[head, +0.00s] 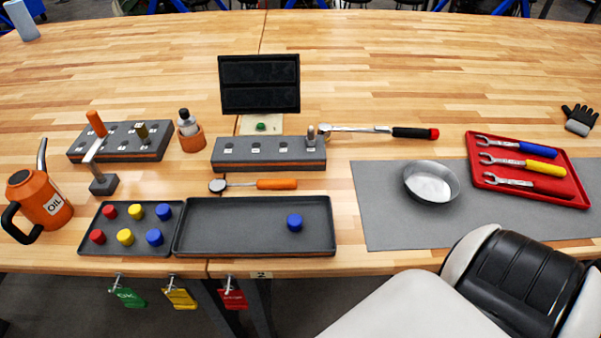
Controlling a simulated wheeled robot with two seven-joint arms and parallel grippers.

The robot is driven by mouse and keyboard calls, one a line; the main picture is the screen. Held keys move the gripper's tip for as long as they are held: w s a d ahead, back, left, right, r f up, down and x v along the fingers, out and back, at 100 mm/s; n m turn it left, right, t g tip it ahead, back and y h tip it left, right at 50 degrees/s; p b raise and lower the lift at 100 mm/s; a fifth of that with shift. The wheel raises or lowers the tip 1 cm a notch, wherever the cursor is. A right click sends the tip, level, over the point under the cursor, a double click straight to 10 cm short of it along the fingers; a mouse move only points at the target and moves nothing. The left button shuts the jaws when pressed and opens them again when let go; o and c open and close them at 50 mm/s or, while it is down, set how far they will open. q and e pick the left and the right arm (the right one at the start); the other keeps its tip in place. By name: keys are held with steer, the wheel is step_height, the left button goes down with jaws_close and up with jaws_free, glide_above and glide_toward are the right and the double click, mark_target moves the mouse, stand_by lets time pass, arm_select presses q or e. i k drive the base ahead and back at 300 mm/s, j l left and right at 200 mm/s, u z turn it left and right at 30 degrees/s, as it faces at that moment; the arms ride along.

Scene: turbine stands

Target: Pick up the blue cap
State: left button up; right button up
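A blue cap (295,222) sits alone toward the right side of the large dark tray (230,243) near the front edge of the table. Two more blue caps, one upper (164,211) and one lower (154,237), sit at the right side of the small dark tray (88,247), beside red caps (109,211) and yellow caps (134,211). Neither of my grippers is in view. Only a white and black part of my own arm shows at the lower right, well apart from the caps.
An orange screwdriver-like tool (277,184) lies just behind the large tray. A grey block (270,156), an orange oil can (47,196) and a metal bowl (431,184) stand around. A red tray (572,184) holds wrenches.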

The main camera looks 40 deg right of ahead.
mark_target(295, 223)
steer(key=z, duration=1.15)
